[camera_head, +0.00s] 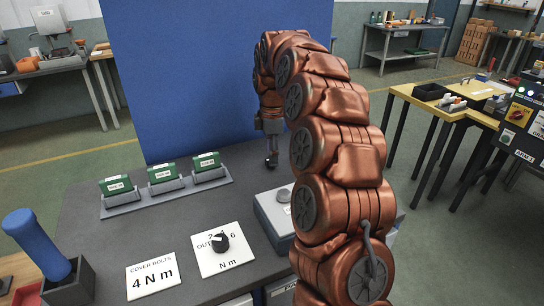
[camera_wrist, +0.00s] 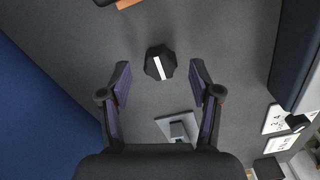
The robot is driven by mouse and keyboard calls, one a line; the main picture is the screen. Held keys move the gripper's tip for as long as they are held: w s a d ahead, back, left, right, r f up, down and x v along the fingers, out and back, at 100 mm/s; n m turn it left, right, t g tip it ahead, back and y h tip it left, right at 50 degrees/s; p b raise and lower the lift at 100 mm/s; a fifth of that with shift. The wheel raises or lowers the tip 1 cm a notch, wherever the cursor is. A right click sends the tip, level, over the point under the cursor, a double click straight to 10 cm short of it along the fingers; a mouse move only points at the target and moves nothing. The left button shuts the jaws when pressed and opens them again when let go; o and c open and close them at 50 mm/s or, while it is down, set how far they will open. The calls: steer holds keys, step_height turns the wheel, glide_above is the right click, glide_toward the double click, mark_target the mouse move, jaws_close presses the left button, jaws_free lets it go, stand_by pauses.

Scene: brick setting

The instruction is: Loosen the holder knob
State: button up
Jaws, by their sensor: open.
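A black knob with a white stripe (camera_wrist: 160,63) shows in the wrist view, just ahead of and between the fingertips. I take it for the holder knob. My gripper (camera_wrist: 158,70) is open, with one finger to each side of the knob and visible gaps; I cannot tell how far the tips are above it. In the head view my gripper (camera_head: 271,158) points down over the back of the dark workbench (camera_head: 120,240), and the knob cannot be made out clearly. A grey square plate with a small block (camera_wrist: 178,127) lies nearer the palm in the wrist view.
Green modules (camera_head: 162,173) sit in a grey rack left of my gripper. A grey box (camera_head: 270,218) is partly hidden behind my arm. A blue panel (camera_head: 200,70) stands behind.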

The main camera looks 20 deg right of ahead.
steer(key=shift+r, duration=2.95)
